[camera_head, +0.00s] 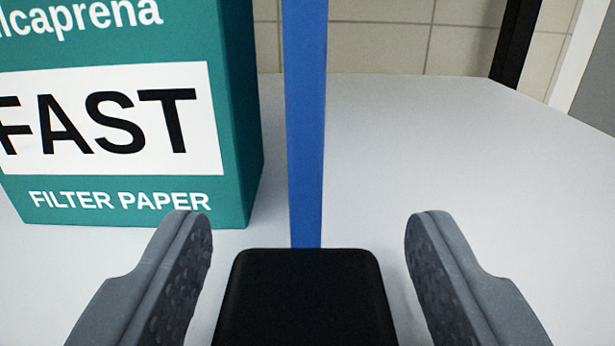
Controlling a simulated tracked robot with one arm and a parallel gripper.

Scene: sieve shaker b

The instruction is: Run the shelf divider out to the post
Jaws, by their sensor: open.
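My gripper (308,226) is open, with one grey padded finger at the left and one at the right of the lower picture. A black block with rounded corners (306,300) shows between the fingers, with a gap on each side; I cannot tell for certain whether it is the shelf divider's grip. An upright blue bar (306,120) rises beyond the block, which hides the bar's foot. The bar may be the post or part of the divider; the picture does not settle which.
A teal filter paper box (233,120) stands on the left, close to the blue bar and beyond the left finger. The pale shelf surface (440,150) is clear to the right. A tiled wall (385,45) and a dark upright (515,42) are behind.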

